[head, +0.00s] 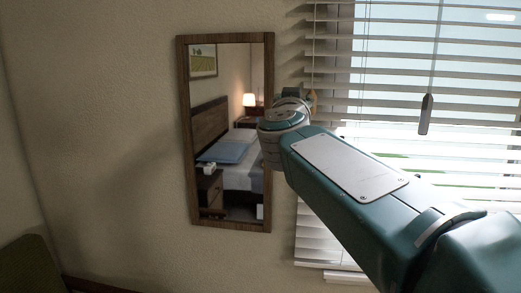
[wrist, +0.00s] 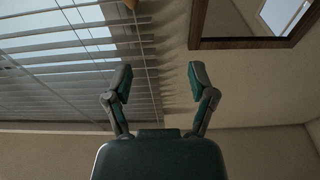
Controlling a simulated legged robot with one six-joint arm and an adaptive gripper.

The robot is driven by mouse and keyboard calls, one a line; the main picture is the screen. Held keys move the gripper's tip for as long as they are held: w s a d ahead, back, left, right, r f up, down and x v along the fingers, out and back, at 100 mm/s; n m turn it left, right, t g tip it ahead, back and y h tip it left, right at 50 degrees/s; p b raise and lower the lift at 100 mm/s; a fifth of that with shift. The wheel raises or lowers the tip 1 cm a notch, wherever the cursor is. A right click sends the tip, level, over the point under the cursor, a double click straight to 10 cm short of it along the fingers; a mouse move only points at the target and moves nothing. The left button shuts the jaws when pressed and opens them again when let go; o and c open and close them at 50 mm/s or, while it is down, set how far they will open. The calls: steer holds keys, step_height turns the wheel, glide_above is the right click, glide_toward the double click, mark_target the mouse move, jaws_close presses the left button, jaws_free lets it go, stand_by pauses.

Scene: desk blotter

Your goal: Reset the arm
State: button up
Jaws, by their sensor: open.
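My gripper (wrist: 158,78) shows in the wrist view with its two fingers spread apart and nothing between them. A wall and window blinds lie behind the fingers. In the head view my teal arm reaches from the lower right up towards the middle, and the gripper's fingers cannot be made out there. The arm's far joint overlaps the right edge of a wood-framed mirror (head: 184,130) in that view.
The mirror hangs on a beige wall (head: 110,120) and reflects a bed and a lit lamp. Its frame also shows at the wrist view's upper right (wrist: 240,43). Window blinds (head: 460,50) with a hanging pull are at right. A green seat-like edge (head: 28,268) is at lower left.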

steer(key=s+a+f+n+g+y, duration=0.1)
steer(key=s+f+n+g+y, duration=0.6)
steer(key=s+f, duration=0.7)
steer(key=s+d+f+m+g+h, duration=0.1)
steer(key=s+d+f+m+g, duration=0.1)
steer(key=s+f, duration=0.6)
steer(key=s+d+f+m+g+h, duration=0.1)
steer(key=s+d+f+m+g, duration=0.1)
steer(key=s+d+f+g, duration=0.3)
steer(key=s+d+f, duration=0.1)
steer(key=s+f, duration=0.3)
steer(key=f, duration=0.4)
steer(key=shift+f+m+h, duration=0.3)
steer(key=shift+f+h, duration=0.1)
steer(key=shift+w, duration=0.1)
steer(key=shift+c, duration=0.2)
